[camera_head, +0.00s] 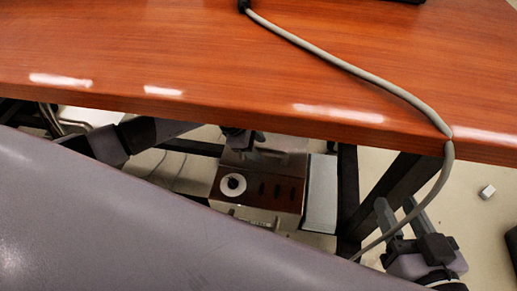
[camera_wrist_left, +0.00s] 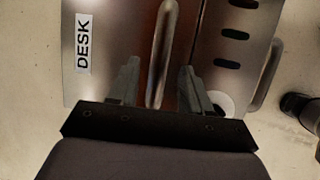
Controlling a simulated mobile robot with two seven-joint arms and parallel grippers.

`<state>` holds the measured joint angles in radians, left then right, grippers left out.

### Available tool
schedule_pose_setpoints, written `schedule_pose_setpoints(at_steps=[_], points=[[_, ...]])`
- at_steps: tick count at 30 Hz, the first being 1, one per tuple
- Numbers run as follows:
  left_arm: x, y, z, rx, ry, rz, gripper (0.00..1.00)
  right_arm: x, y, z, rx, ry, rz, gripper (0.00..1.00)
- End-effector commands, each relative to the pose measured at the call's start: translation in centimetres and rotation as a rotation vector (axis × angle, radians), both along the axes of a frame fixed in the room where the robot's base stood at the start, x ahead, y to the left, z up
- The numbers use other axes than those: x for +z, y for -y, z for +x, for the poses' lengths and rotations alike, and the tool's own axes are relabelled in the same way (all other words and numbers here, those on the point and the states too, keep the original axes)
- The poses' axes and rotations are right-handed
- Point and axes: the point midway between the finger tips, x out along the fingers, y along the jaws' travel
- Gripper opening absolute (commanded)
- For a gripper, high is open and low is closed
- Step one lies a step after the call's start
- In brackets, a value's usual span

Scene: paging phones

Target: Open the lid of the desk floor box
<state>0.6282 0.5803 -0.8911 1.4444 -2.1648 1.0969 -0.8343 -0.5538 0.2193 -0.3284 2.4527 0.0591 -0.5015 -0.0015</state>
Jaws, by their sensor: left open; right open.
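The desk floor box (camera_head: 262,187) stands on the floor under the desk. Its brown panel shows a white round disc (camera_head: 233,184) and several dark slots. In the left wrist view, a metal plate with a "DESK" label (camera_wrist_left: 83,44) fills the upper left. A metal bar handle (camera_wrist_left: 162,50) runs up the picture beside the plate. My left gripper (camera_wrist_left: 158,88) is open, with the bar between its fingers as seen from the wrist; I cannot tell whether they touch it. It shows partly under the desk edge (camera_head: 243,146). My right gripper (camera_head: 402,216) is open and empty, right of the box.
The wooden desk top (camera_head: 200,50) overhangs the box and hides part of my left arm. A grey cable (camera_head: 350,68) crosses the desk and hangs down by my right gripper. Dark desk legs (camera_head: 347,190) stand right of the box.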

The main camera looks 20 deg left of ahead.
Motion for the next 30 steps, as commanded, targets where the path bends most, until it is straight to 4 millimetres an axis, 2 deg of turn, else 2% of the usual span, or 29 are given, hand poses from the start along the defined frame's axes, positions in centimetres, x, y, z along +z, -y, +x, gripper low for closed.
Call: schedule_pose_setpoints(at_steps=[3, 12, 16, 17, 23, 27, 30], points=[[-0.9, 0.3, 0.3, 0.001, 0.001, -0.001, 0.48, 0.0, 0.2, -0.1, -0.004, 0.024, -0.015, 0.43], [-1.0, 0.4, 0.4, 0.000, 0.001, -0.001, 0.48, 0.2, 0.3, -0.1, -0.006, 0.032, -0.021, 0.43], [-1.0, 0.4, 0.3, 0.000, 0.001, -0.001, 0.06, 0.2, 0.3, -0.1, -0.006, 0.031, -0.020, 0.43], [-1.0, 0.4, 0.3, 0.000, 0.001, -0.001, 0.00, 0.2, 0.3, -0.1, -0.006, 0.031, -0.020, 0.43], [-0.7, 0.3, 0.5, 0.000, 0.002, 0.000, 0.00, 0.3, 0.3, -0.1, -0.005, 0.031, -0.019, 0.43], [1.4, 0.0, 1.9, 0.002, 0.009, 0.002, 0.00, 0.7, 0.1, -0.2, 0.001, 0.015, -0.003, 0.43], [3.0, -0.3, 3.5, 0.002, 0.013, 0.002, 0.00, 0.1, 0.0, -0.1, 0.004, -0.006, 0.000, 0.43]])
